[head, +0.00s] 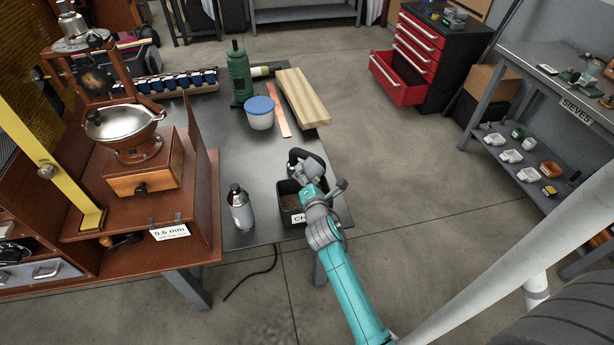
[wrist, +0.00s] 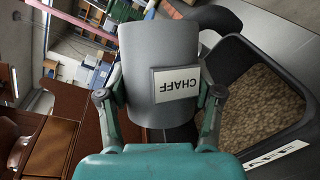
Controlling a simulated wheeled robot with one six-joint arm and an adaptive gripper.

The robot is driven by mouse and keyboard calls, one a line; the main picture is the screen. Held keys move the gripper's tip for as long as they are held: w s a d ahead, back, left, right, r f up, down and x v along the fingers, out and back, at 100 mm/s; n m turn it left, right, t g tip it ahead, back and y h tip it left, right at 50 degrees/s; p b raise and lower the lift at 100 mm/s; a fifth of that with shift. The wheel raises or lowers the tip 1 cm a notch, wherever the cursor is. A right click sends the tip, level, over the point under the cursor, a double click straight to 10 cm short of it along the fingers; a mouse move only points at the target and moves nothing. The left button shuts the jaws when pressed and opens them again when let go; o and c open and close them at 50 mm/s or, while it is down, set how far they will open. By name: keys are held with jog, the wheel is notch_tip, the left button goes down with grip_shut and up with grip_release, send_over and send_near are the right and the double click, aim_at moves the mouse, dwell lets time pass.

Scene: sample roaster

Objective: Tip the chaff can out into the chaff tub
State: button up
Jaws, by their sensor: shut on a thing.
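My gripper (head: 310,192) is shut on the chaff can, over the front right corner of the table. In the wrist view the can (wrist: 150,55) is a grey cylinder between the two fingers (wrist: 162,105), with a white CHAFF label upside down in the picture. A thick black curved part shows beside the can. The chaff tub (head: 285,207) is black, with a white label, and stands below my gripper. In the wrist view the tub (wrist: 225,65) lies right of the can, with brown chaff (wrist: 262,105) inside. The can's mouth is hidden, and its exact tilt is unclear.
A grey bottle (head: 240,208) stands left of the tub. A blue-lidded pot (head: 260,113), a green bottle (head: 239,73) and wooden boards (head: 303,97) are farther back on the table (head: 240,165). A brown wooden machine (head: 145,170) stands at left. Open floor lies right.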

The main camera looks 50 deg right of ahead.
aim_at(307, 171)
jog(key=shift+r, duration=0.2)
jog(key=shift+r, duration=1.4)
jog(key=shift+a, duration=0.1)
